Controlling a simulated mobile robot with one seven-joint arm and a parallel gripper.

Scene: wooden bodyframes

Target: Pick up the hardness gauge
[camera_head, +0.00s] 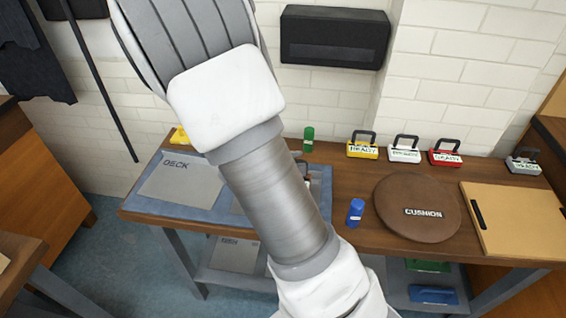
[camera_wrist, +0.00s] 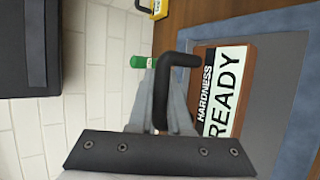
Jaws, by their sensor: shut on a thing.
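The hardness gauge (camera_wrist: 224,92) is a brown block with a white label reading "HARDNESS READY" and a black bent handle. It shows on the right of the wrist view, over a grey panel. My gripper (camera_wrist: 164,88) is shut on its black handle. Whether the gauge rests on the panel or is lifted cannot be told. In the head view my arm hides most of the gauge and the gripper.
A blue mat (camera_head: 140,203) with a grey "DECK" panel (camera_head: 180,183) lies on the bench. A green bottle (camera_head: 308,138), blue bottle (camera_head: 355,212), round brown cushion (camera_head: 417,190) and several handled blocks (camera_head: 362,150) stand nearby. A black wall box (camera_head: 335,38) hangs behind.

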